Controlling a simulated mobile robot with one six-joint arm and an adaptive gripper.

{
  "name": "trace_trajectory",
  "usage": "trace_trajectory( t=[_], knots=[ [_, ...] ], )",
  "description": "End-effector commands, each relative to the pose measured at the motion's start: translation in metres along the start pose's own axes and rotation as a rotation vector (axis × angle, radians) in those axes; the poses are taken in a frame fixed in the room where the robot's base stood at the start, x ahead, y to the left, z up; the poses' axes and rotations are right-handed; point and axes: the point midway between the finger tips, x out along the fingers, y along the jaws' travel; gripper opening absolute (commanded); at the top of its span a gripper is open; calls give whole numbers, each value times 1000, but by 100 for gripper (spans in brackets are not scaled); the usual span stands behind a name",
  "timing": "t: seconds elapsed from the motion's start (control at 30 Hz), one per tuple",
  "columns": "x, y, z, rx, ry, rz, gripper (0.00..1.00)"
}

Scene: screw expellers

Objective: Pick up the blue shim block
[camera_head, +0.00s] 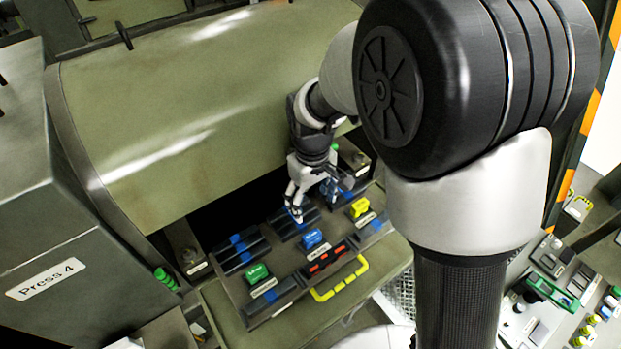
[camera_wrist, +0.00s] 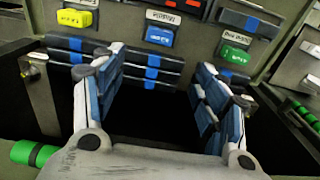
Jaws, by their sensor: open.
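The blue shim block (camera_head: 312,238) sits on the dark panel, between a green block and a yellow block. In the wrist view the blue block (camera_wrist: 160,36) is at the top centre, below a white label and beyond my fingertips. My gripper (camera_head: 314,207) is open and empty over the back part of the panel, near the press opening. Its two fingers with blue inner pads stand wide apart in the wrist view (camera_wrist: 157,82). The gripper does not touch the blue block. Its height above the panel is hard to tell.
The green block (camera_head: 258,273) and yellow block (camera_head: 359,207) flank the blue one. Dark bars with blue bands (camera_head: 240,250) lie behind them. A red-marked black piece (camera_head: 325,260) and a yellow handle (camera_head: 340,280) are at the front. The curved press cover (camera_head: 220,90) rises behind.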

Motion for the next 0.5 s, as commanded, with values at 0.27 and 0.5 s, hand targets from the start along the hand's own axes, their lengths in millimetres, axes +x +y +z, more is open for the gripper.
trace_trajectory(
  t=[0.27, 0.5],
  knots=[
    [49, -1, 1, -6, -12, -4, 67],
    [99, -1, 1, -4, -10, -3, 67]
  ],
)
